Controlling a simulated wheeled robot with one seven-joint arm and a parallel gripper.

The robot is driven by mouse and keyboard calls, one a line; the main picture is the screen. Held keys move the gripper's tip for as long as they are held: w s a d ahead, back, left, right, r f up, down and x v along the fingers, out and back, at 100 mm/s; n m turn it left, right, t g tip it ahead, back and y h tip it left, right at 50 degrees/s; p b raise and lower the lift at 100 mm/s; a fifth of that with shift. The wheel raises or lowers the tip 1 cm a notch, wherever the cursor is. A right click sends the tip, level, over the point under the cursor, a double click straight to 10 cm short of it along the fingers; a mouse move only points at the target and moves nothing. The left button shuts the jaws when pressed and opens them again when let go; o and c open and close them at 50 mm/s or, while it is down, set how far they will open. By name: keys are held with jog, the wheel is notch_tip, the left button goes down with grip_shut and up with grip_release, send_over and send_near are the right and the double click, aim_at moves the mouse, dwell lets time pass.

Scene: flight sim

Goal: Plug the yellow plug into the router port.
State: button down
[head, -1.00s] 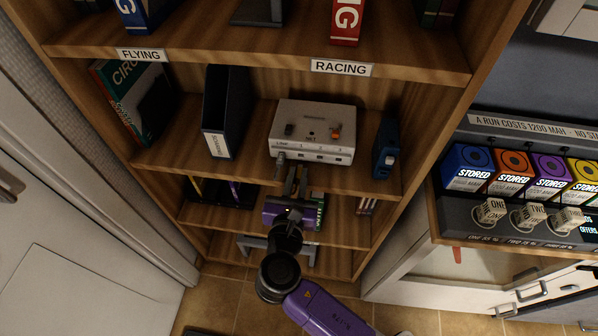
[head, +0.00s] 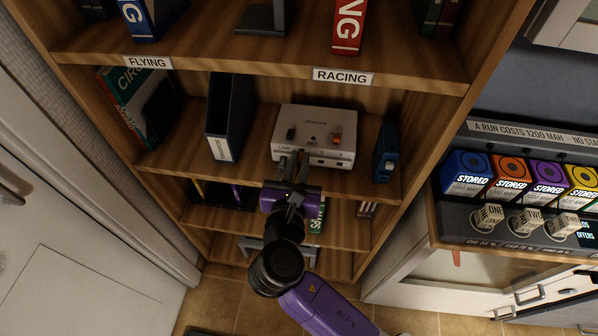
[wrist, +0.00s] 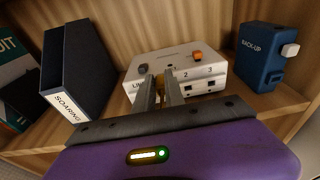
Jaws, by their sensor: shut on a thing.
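The router (head: 315,133) is a white box on the middle shelf, with a row of ports on its front face. It also shows in the wrist view (wrist: 200,72), where the numbers 2 and 3 stand above dark ports. My gripper (head: 292,160) is at the left part of that front face. In the wrist view its two fingers (wrist: 161,82) point at the router, shut on the yellow plug (wrist: 160,80), of which only a small yellowish bit shows between them. The fingers hide the port behind the plug, so I cannot tell whether the plug is in it.
A dark file holder (head: 226,125) labelled SOARING stands left of the router. A blue BACK-UP device (head: 386,150) stands to its right. The shelf above, with the RACING label (head: 342,76), overhangs the router. A lower shelf (head: 340,228) lies under my gripper.

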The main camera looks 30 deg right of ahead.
notch_tip(320, 180, up, 12)
jog(key=p, duration=0.2)
jog(key=s+a+f, duration=0.1)
jog(key=s+f, duration=0.1)
jog(key=f, duration=0.6)
jog(key=s+a+f, duration=0.2)
jog(key=f, duration=0.6)
jog(key=shift+s+a+f+p, duration=0.15)
jog(key=shift+s+f+p, duration=0.05)
jog(key=shift+p, duration=0.15)
jog(key=shift+r+p, duration=0.15)
jog(key=shift+p, duration=0.45)
jog(key=shift+r+x, duration=0.2)
jog(key=shift+x, duration=1.2)
jog(key=shift+r+x, duration=0.2)
jog(key=shift+x, duration=1.2)
jog(key=shift+f, duration=0.1)
jog(key=shift+p, duration=1.15)
jog(key=shift+w+d, duration=0.4)
jog(key=shift+w, duration=0.1)
jog(key=shift+s+a, duration=0.15)
jog(key=shift+s, duration=0.05)
